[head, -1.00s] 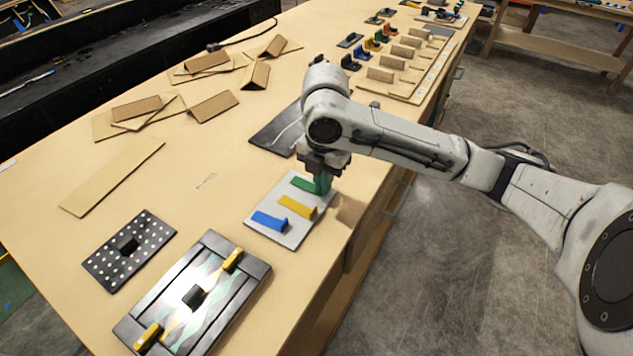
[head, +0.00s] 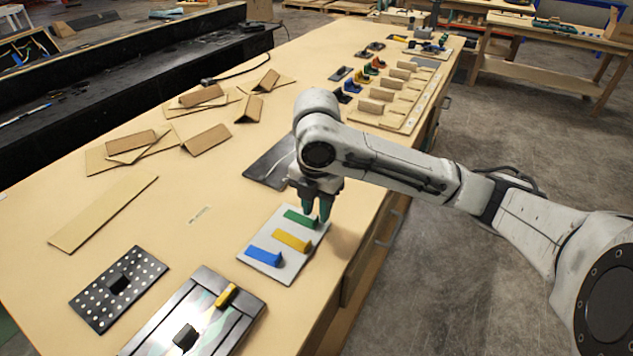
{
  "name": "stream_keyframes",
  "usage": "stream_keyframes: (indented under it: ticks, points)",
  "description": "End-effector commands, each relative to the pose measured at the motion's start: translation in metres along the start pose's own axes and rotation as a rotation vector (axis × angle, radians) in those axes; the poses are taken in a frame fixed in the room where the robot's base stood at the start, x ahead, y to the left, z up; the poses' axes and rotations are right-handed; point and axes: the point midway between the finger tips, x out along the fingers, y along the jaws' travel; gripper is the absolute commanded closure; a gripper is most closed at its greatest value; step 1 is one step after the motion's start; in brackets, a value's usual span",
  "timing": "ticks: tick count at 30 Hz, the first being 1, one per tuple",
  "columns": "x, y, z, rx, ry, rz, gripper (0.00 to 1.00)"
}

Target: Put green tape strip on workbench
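The green tape strip (head: 299,219) lies on a light grey board on the workbench (head: 170,235). It is the farthest of the strips there, and its raised tab is at its right end. My gripper (head: 316,213) points down over that right end. Its two teal fingertips stand apart with a gap between them, close to the tab. No strip shows lifted with it. Whether the fingertips touch the tab is hard to tell.
A yellow strip (head: 291,240) and a blue strip (head: 263,256) lie beside the green one on the grey board (head: 300,259). A dark panel (head: 268,163) lies behind. A framed console (head: 210,315) and a dotted black plate (head: 97,301) are at the front.

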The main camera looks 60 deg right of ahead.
Motion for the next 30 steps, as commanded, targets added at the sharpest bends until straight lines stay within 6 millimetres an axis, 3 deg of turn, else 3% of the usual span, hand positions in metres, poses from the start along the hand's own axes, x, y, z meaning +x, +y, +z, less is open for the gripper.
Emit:
stream_keyframes:
  ticks: [6, 13, 19, 30]
  points:
    - [-0.049, 0.001, 0.001, -0.004, -0.006, 0.002, 0.70]
    - [-0.086, 0.000, 0.001, -0.001, -0.004, 0.002, 0.70]
    - [-0.100, 0.000, -0.001, -0.001, 0.000, 0.000, 0.70]
    - [-0.101, 0.000, -0.001, -0.001, 0.000, 0.000, 0.70]
